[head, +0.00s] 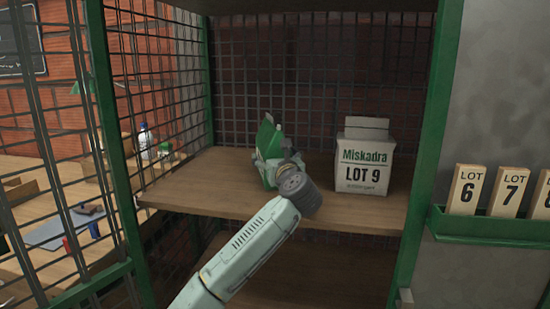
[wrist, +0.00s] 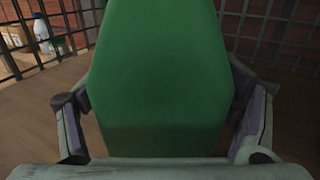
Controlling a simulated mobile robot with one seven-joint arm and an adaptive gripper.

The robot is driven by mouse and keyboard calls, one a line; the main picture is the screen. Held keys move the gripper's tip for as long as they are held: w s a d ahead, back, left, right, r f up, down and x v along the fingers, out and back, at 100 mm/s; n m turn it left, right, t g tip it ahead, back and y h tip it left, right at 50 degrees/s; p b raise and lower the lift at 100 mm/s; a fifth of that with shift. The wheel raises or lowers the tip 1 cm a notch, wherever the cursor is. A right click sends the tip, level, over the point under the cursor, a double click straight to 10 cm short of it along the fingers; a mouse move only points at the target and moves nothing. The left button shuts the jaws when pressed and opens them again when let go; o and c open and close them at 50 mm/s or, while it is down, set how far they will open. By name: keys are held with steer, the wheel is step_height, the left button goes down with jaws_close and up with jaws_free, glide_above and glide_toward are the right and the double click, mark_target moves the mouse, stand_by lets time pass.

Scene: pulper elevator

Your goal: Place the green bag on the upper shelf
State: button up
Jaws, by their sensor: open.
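The green bag (head: 266,137) stands on the wooden upper shelf (head: 215,185), left of its middle, partly hidden behind my gripper in the head view. In the wrist view the green bag (wrist: 158,80) fills the middle of the picture, upright and close. My gripper (head: 268,168) is at the bag's lower part. In the wrist view the fingers of my gripper (wrist: 160,112) stand apart on either side of the bag, with small gaps showing beside it. Whether a fingertip touches the bag cannot be told.
A white box marked Miskadra LOT 9 (head: 365,160) stands on the same shelf to the right. Wire mesh (head: 330,80) closes the back and left side. A green post (head: 428,150) bounds the right, beside a rack of lot blocks (head: 500,228). Shelf between bag and box is clear.

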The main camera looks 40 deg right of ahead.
steer(key=shift+o, duration=0.4)
steer(key=shift+r, duration=0.1)
steer(key=b+v, duration=0.3)
steer(key=v, duration=0.9)
